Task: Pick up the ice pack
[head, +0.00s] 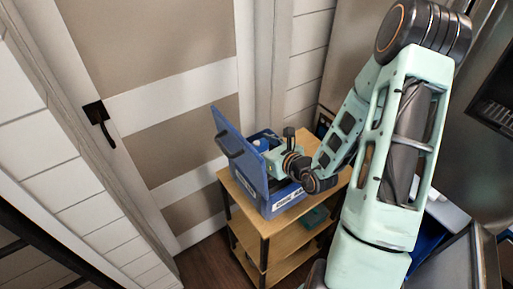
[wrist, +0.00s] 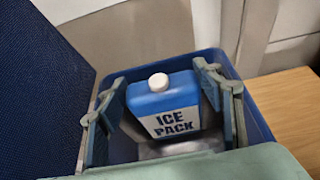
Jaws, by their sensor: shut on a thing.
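The ice pack (wrist: 165,105) is a blue, flat bottle shape with a white cap and a white "ICE PACK" label. In the wrist view it stands between my two fingers, inside or just above the blue box (wrist: 255,118). My gripper (wrist: 163,92) is shut on it, with one finger at each side; the exact contact is hard to see. In the head view my gripper (head: 282,160) reaches into the box (head: 268,208) from the right and mostly hides the pack. The box's lid (head: 238,145) stands open on the left.
The box sits on top of a wooden shelf stand (head: 328,190) with lower shelves. A door (head: 160,70) with a black handle (head: 100,120) is behind and left. A steel appliance (head: 470,150) is at right. The open lid rises close beside my gripper.

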